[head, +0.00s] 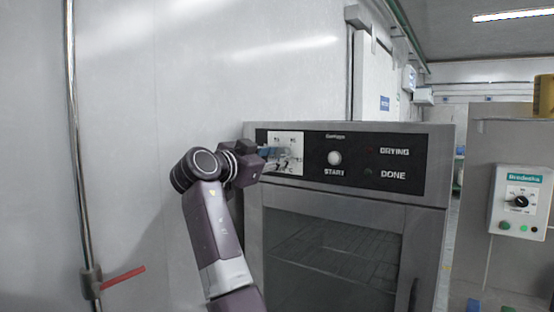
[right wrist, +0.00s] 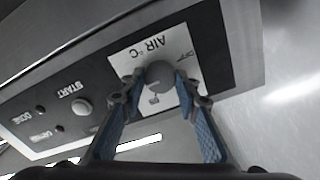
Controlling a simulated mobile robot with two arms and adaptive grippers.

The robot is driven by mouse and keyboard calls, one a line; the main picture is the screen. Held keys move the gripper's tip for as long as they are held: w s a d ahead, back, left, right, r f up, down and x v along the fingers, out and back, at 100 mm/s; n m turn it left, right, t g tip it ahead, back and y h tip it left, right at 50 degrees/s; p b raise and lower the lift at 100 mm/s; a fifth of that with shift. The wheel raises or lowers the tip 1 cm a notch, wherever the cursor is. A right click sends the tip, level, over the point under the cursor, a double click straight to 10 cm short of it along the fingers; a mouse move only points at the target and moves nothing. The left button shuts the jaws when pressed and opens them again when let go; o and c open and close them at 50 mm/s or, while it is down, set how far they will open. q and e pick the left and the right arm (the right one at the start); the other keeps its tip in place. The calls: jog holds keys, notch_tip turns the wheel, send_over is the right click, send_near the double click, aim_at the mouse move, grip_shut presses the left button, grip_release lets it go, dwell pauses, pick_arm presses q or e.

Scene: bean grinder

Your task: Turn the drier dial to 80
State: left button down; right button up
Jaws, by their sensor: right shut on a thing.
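The drier (head: 425,225) is a grey metal cabinet with a glass door and a black control panel (head: 350,180). At the panel's left is a white plate marked "AIR °C" (right wrist: 128,40), which also shows in the head view (head: 292,140). The round grey dial (right wrist: 160,72) is on this plate. My right gripper (right wrist: 161,80) is shut on the dial, its blue-padded fingers on either side. In the head view my right gripper (head: 272,156) hides the dial. The dial's setting cannot be read. My left gripper is not in view.
The panel also has a round START button (head: 335,158) and small DRYING and DONE lamps (head: 368,172). A white control box (head: 520,200) with a black knob is on a grey cabinet at right. A pipe with a red lever (head: 123,278) runs along the left wall.

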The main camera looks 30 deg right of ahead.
jog(key=shift+f+m, duration=0.15)
jog(key=shift+m, duration=0.6)
jog(key=shift+f+m, duration=0.15)
jog(key=shift+m, duration=0.6)
jog(key=o, duration=0.9)
jog(key=shift+o, duration=1.3)
jog(key=shift+a+r, duration=0.1)
jog(key=shift+r, duration=0.1)
jog(key=v, duration=1.2)
